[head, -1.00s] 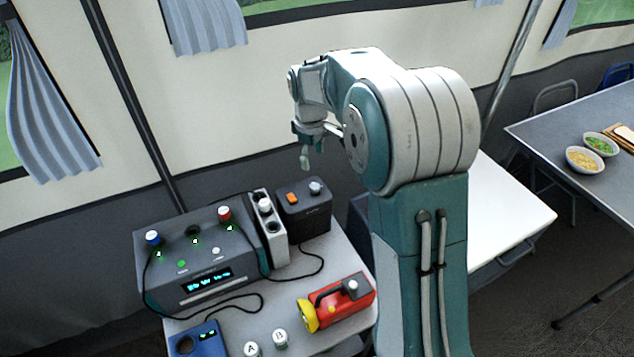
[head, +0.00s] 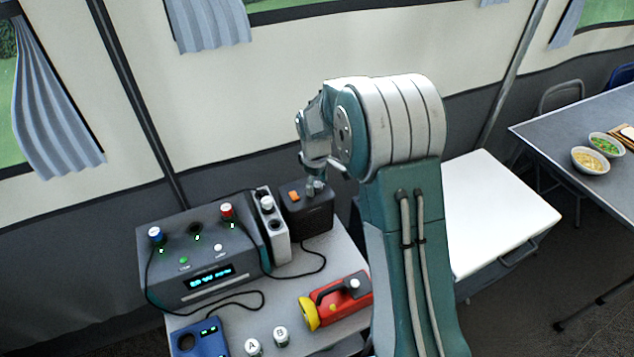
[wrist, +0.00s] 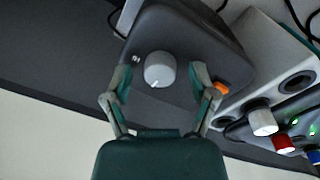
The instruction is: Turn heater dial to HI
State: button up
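The heater dial (wrist: 159,69) is a round light-grey knob on top of a small dark box (head: 312,218), which also has an orange switch (head: 294,196). In the wrist view a pale pointer mark on the knob faces the picture's lower edge, slightly left. No HI label is readable. My gripper (wrist: 162,78) is open, with one finger on each side of the dial and visible gaps to both. In the head view my gripper (head: 316,187) is over the box's top and hides most of the dial.
Left of the box stand a narrow grey unit (head: 272,228) and a larger console (head: 200,255) with red and blue knobs and cables. A red and yellow flashlight (head: 335,303) lies in front. A white-topped surface (head: 500,210) is at right.

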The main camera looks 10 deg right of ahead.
grip_shut()
jog(key=shift+m, duration=0.4)
jog(key=m, duration=0.5)
jog(key=shift+f+m, duration=0.1)
jog(key=shift+m, duration=0.3)
jog(key=m, duration=0.3)
jog(key=shift+m+g, duration=0.3)
jog(key=shift+m, duration=1.8)
jog(key=shift+s, duration=0.1)
jog(key=shift+o, duration=0.6)
grip_release()
jog(key=shift+a, duration=0.1)
